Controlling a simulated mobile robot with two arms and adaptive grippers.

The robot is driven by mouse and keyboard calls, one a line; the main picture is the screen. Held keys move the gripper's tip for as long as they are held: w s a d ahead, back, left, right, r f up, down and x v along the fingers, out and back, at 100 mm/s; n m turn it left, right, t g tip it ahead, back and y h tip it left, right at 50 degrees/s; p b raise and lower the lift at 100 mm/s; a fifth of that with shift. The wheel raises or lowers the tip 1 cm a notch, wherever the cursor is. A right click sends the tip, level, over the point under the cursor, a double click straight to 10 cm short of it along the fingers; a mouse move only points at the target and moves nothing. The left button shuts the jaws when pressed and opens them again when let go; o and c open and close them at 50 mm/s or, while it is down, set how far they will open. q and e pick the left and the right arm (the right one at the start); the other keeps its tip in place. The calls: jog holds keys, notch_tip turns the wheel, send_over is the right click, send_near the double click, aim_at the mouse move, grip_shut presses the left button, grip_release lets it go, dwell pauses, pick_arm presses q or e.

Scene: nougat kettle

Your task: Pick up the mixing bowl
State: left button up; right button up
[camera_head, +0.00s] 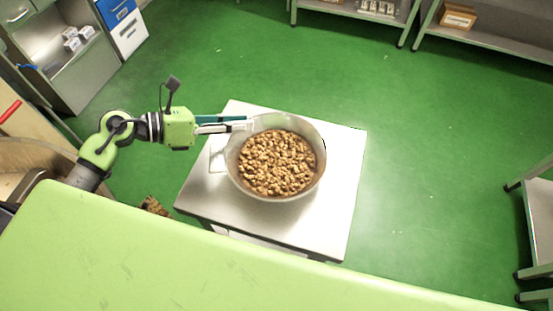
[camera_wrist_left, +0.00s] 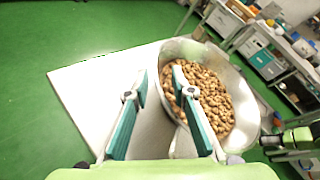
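The mixing bowl (camera_head: 315,170) is a wide metal bowl full of brown nuts (camera_head: 277,163). It stands upright on a small white table and also shows in the left wrist view (camera_wrist_left: 248,104). My left gripper (camera_head: 249,122) reaches in from the left, at the bowl's far left rim. In the left wrist view its two teal fingers (camera_wrist_left: 159,72) are apart, with one finger outside the bowl and the other over its inside. The near rim runs between them; I cannot tell whether either finger touches it.
The white table (camera_head: 342,205) has bare room right of the bowl. A pale green surface (camera_head: 170,260) crosses the bottom of the head view. Shelves (camera_head: 490,38) stand at the back right and a cabinet (camera_head: 88,75) at the back left. The green floor (camera_head: 440,130) is mostly clear.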

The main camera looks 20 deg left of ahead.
aim_at(264, 121)
pick_arm(q)
jog(key=x, duration=0.3)
jog(key=shift+w+d+f, duration=0.15)
jog(key=shift+w+d, duration=0.05)
jog(key=shift+w, duration=0.1)
jog(key=shift+w+d+f, duration=0.1)
jog(key=shift+d, duration=0.05)
grip_shut()
pick_arm(e)
jog(key=shift+s+d+f, duration=0.1)
jog(key=shift+s+d, duration=0.2)
jog(key=shift+s, duration=0.4)
